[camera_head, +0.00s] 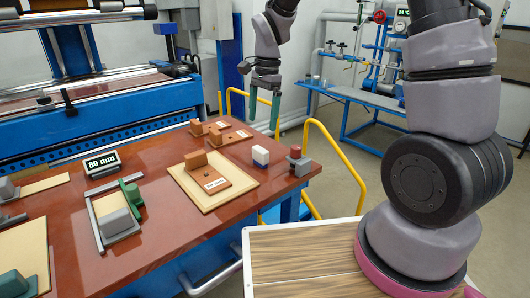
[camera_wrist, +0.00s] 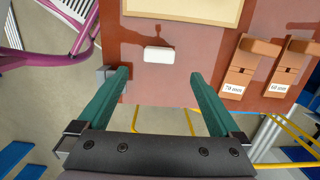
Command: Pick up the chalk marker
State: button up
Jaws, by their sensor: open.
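A small white block with a bluish-grey side, likely the chalk marker (camera_head: 260,156), stands on the red-brown table near its right end. In the wrist view the white block (camera_wrist: 158,54) lies a little beyond the fingertips, roughly centred between them. My gripper (camera_head: 264,106) has teal fingers and points down, above table height and apart from the block. In the wrist view my gripper (camera_wrist: 160,75) is open with nothing between its fingers.
Yellow rails (camera_head: 340,150) run beyond the table.

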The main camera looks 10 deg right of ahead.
aim_at(260, 149)
jog(key=f, duration=1)
jog(key=shift+s+a+f, duration=0.35)
jog(key=shift+a, duration=0.05)
jog(key=c, duration=1.3)
